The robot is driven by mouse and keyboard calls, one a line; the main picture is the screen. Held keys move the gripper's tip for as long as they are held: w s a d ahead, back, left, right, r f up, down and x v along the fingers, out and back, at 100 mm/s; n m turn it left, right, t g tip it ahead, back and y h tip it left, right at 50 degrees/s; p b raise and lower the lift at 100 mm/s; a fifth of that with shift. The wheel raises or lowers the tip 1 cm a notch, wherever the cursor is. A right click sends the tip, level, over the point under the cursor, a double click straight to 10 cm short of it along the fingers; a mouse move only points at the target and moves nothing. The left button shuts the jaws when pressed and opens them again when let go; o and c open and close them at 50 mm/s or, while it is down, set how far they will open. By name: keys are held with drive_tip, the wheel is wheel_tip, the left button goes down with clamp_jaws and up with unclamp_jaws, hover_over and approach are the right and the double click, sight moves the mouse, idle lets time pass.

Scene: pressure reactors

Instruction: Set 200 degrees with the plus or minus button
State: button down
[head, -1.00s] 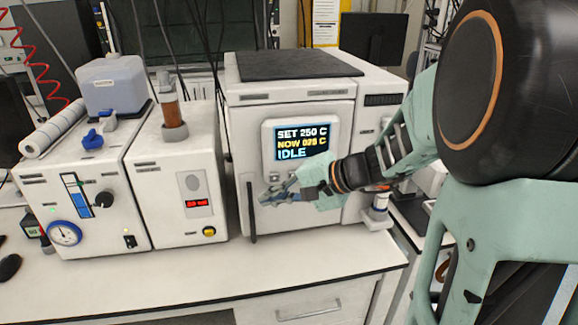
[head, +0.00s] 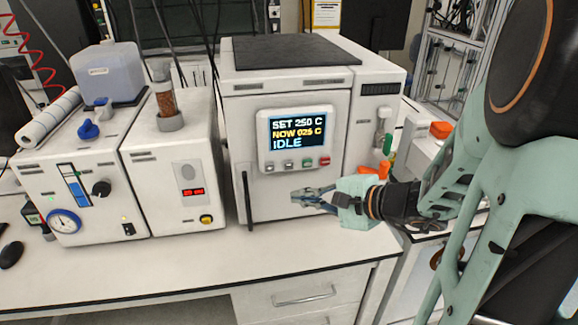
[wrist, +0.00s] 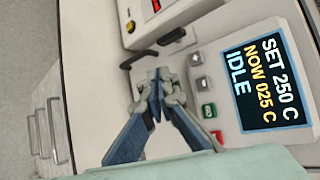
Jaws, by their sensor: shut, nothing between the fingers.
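The oven-like unit (head: 335,100) has a control panel with a display (head: 297,132) reading SET 250 C, NOW 025 C and IDLE. The display also shows in the wrist view (wrist: 262,82). Under it are two grey buttons (head: 284,166), a green button (head: 308,163) and a red button (head: 324,161). My gripper (head: 297,197) is shut and empty, below the panel in front of the door. In the wrist view its fingertips (wrist: 156,80) appear beside the grey buttons.
A black vertical handle (head: 248,200) runs down the door's left side. A white unit with a red readout (head: 193,192) and a unit with a gauge (head: 63,222) stand to the left. The white bench top (head: 190,265) in front is clear.

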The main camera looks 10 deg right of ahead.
sight(288, 166)
drive_tip(key=shift+w, duration=0.1)
drive_tip(key=w+p, duration=0.1)
drive_tip(key=w, duration=0.7)
drive_tip(key=shift+w, duration=0.35)
idle(1.2)
drive_tip(key=shift+w+b, duration=0.3)
drive_tip(key=shift+w, duration=0.1)
drive_tip(key=shift+w, duration=0.35)
idle(0.5)
drive_tip(key=shift+s+b, duration=0.1)
drive_tip(key=shift+b, duration=0.25)
drive_tip(key=shift+s+b, duration=0.35)
drive_tip(key=shift+s, duration=0.35)
